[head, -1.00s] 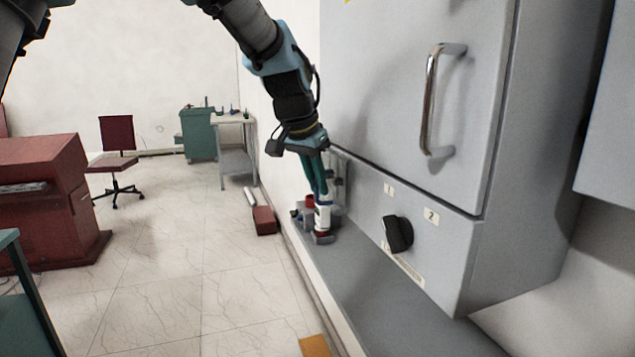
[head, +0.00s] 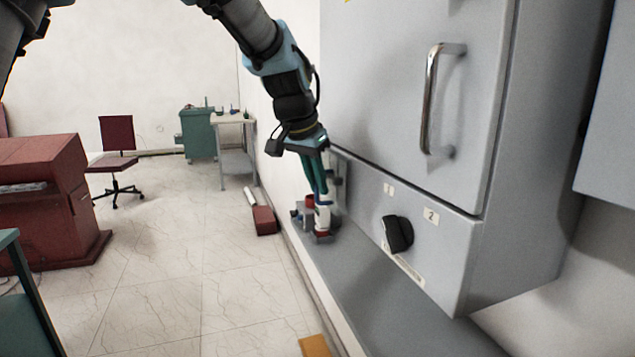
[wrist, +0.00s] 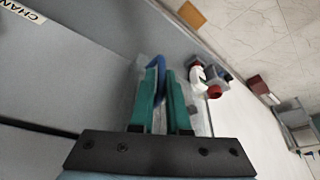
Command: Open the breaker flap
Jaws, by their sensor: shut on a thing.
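My gripper (head: 317,188) points down at the left end of the grey cabinet's lower front, above the ledge. In the wrist view its two green fingers (wrist: 163,78) are close together, shut on a blue loop (wrist: 155,64). A narrow grey plate (wrist: 197,108) stands beside the fingers in the wrist view. I cannot tell for certain which part is the breaker flap, as the fingers hide much of that spot.
A white and red device (head: 322,216) stands on the grey ledge (head: 375,305) just below my gripper. A black knob (head: 397,234) and a metal door handle (head: 430,100) stick out from the cabinet to the right. The floor to the left is mostly clear.

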